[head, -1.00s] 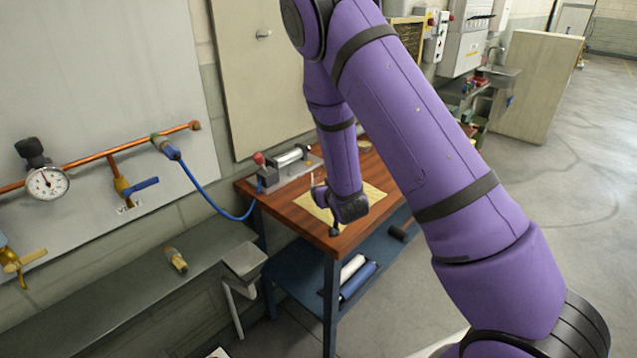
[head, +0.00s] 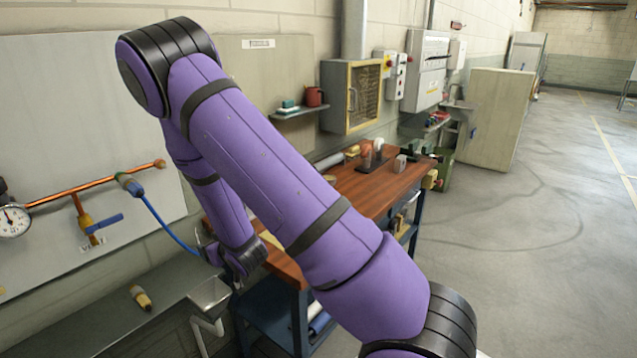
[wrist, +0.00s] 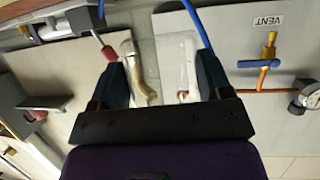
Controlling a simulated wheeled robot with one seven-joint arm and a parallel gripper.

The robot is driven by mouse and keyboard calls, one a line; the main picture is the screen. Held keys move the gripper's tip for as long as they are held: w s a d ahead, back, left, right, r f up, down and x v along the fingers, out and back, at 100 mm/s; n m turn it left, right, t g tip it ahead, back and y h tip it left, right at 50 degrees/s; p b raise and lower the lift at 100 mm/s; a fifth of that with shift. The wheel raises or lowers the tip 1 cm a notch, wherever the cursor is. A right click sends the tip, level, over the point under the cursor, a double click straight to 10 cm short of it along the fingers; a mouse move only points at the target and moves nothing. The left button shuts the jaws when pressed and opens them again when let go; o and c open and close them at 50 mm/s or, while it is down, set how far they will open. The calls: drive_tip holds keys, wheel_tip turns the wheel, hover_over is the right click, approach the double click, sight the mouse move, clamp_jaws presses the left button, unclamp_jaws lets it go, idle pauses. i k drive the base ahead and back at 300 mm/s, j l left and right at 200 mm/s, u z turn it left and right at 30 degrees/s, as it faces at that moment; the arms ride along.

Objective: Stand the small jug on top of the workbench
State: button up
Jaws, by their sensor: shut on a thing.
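The workbench (head: 368,192) has a brown wooden top on dark blue legs, in the middle of the head view. My arm covers its near left part. My gripper (head: 236,262) is at the bench's near left end, mostly hidden by my wrist. In the wrist view, my gripper (wrist: 162,72) is shut on a pale thing, apparently the small jug (wrist: 176,62). A tan curved piece (wrist: 137,72) shows beside the left finger; I cannot tell whether it belongs to the jug. The head view does not show the jug clearly.
Several items, including a grey block (head: 399,163), stand at the bench's far end. A wall shelf (head: 300,112) holds a red mug (head: 314,96). A blue hose (head: 168,228) hangs near my gripper. Open floor (head: 520,235) lies to the right.

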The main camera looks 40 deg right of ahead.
sight(362, 196)
drive_tip(key=l+u, duration=0.25)
drive_tip(key=l, duration=0.35)
drive_tip(key=k+l+u, duration=0.2)
drive_tip(key=l, duration=0.45)
drive_tip(key=l+u, duration=0.25)
drive_tip(key=l, duration=0.35)
drive_tip(key=k+l, duration=0.1)
drive_tip(key=l, duration=0.3)
drive_tip(key=k+l+u, duration=0.1)
drive_tip(key=l, duration=0.35)
drive_tip(key=k+l, duration=0.1)
drive_tip(key=l, duration=0.3)
drive_tip(key=k+l, duration=0.1)
drive_tip(key=l, duration=0.35)
drive_tip(key=k+l+u, duration=0.1)
drive_tip(key=l, duration=0.3)
drive_tip(key=k+l, duration=0.1)
drive_tip(key=l, duration=0.35)
drive_tip(key=k+l, duration=0.1)
drive_tip(key=l, duration=0.35)
drive_tip(key=k+l, duration=0.1)
drive_tip(key=l, duration=0.35)
drive_tip(key=k+l, duration=0.1)
drive_tip(key=l, duration=0.35)
drive_tip(key=i+l, duration=0.25)
drive_tip(key=i, duration=0.05)
